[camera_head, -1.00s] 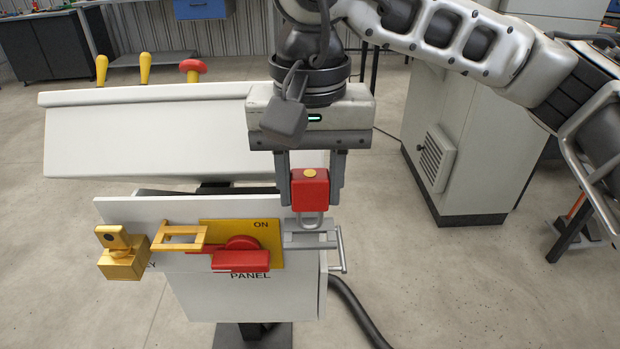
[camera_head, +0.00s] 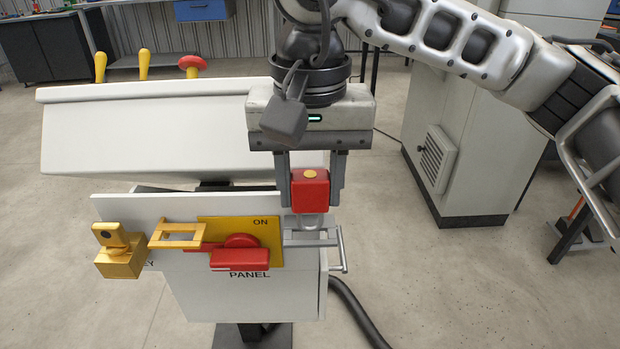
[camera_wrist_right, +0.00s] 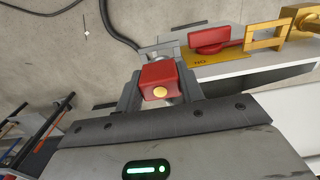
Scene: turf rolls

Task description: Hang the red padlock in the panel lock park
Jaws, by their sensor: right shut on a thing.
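My right gripper (camera_head: 311,190) points down and is shut on the red padlock (camera_head: 310,190), with a finger on each side of its body. The red padlock also shows in the right wrist view (camera_wrist_right: 158,82). The padlock's shackle hangs down at the grey slotted bracket (camera_head: 300,238), which I take to be the lock park, on the right of the white panel (camera_head: 130,208). I cannot tell whether the shackle is in the bracket or in front of it. My left gripper is not in view.
A sloped white console (camera_head: 150,130) stands behind. A grey cabinet (camera_head: 460,150) stands at right.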

